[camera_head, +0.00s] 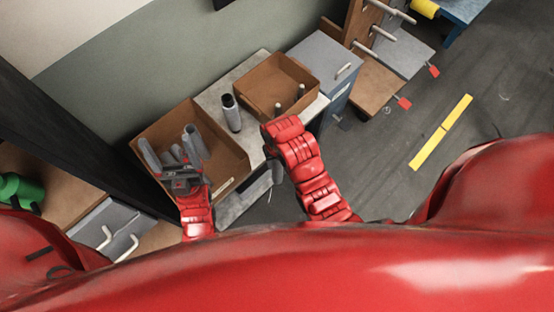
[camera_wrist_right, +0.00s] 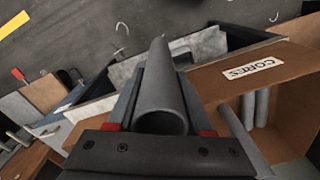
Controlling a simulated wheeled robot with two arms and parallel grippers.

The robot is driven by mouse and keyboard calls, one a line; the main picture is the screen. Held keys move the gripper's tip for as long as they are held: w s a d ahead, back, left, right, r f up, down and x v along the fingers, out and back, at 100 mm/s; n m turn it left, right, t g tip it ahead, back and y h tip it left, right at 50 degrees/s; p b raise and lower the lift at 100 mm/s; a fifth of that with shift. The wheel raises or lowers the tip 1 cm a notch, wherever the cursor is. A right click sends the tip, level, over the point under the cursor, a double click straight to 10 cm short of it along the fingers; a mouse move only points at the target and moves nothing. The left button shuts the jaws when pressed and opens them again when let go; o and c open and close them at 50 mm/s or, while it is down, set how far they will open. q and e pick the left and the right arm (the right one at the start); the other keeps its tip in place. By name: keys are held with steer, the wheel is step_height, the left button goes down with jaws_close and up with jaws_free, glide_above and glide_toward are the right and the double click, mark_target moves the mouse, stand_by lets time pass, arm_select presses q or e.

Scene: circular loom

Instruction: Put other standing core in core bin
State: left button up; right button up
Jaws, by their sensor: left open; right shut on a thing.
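The core bin (camera_head: 226,187) is an open brown box at the left of the bench, with several grey cores (camera_head: 194,143) inside. Its front carries a CORES label (camera_wrist_right: 251,68) in the right wrist view, and cores (camera_wrist_right: 262,106) show inside. My left gripper (camera_head: 181,172) is open at the bin, in front of the cores. My right gripper (camera_wrist_right: 160,106) is shut on a grey hollow core (camera_wrist_right: 162,88), beside the bin and outside it. In the head view my red right arm hides most of this gripper. A dark and pale cylinder (camera_head: 231,113) stands on the bench.
A second brown box (camera_head: 260,78) with small upright pieces stands on the bench right of the cylinder. A blue-grey cabinet (camera_head: 325,58) and a wooden rack with pegs (camera_head: 372,42) are further right. The floor by the yellow strip (camera_head: 440,133) is clear.

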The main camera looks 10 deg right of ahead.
jaws_close()
